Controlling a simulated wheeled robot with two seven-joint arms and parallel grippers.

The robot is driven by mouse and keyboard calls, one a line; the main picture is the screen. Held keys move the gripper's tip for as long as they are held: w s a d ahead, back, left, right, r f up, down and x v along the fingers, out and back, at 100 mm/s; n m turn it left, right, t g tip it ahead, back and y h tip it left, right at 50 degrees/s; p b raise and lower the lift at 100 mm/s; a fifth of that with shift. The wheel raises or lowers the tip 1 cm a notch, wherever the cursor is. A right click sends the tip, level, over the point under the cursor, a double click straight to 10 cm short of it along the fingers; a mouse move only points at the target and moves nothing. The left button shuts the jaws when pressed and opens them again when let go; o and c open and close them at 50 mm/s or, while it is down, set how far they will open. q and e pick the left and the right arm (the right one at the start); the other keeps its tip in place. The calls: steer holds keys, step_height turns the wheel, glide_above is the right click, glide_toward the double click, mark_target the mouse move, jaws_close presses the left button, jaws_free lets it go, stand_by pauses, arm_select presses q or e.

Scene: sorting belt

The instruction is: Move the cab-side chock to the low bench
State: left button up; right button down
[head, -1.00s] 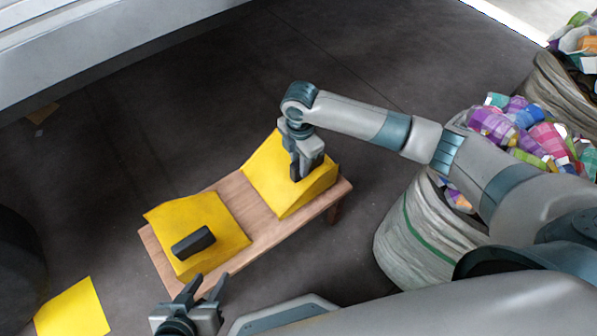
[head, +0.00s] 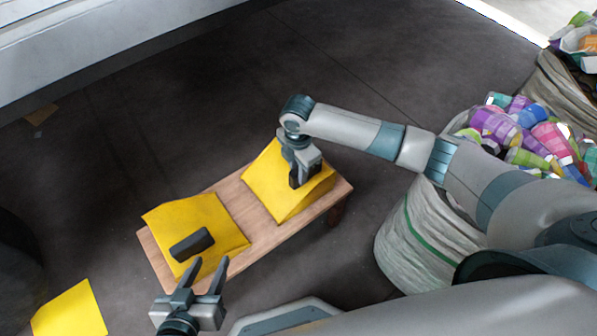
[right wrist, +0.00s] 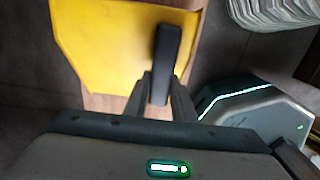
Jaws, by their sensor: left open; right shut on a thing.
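Two yellow wedge chocks with black handles are on the low wooden bench (head: 237,203). My right gripper (head: 303,178) is shut on the handle of the right chock (head: 268,186), which sits at the bench's right end. The right wrist view shows this yellow chock (right wrist: 105,45) and its black handle between the fingers of the gripper (right wrist: 160,88). The left chock (head: 190,217) rests on the bench's left end. My left gripper (head: 206,268) is open and empty by the bench's front edge, just below that chock's handle. I cannot tell which chock is cab-side.
A flat yellow patch (head: 70,312) lies on the floor at lower left. A large grey structure (head: 110,40) spans the upper left.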

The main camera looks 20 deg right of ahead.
stand_by(0.3)
steer(key=c, duration=1.5)
jaws_free()
steer(key=shift+r, duration=0.2)
step_height(320, 180, up, 6)
steer(key=shift+f+p, duration=0.2)
steer(key=shift+p, duration=0.5)
arm_select(q)
steer(key=s+a+f+g+y+p, duration=0.1)
steer(key=s+a+f+g, duration=0.2)
steer(key=s, duration=0.1)
steer(key=shift+f, duration=0.25)
arm_select(e)
steer(key=shift+r, duration=3.05)
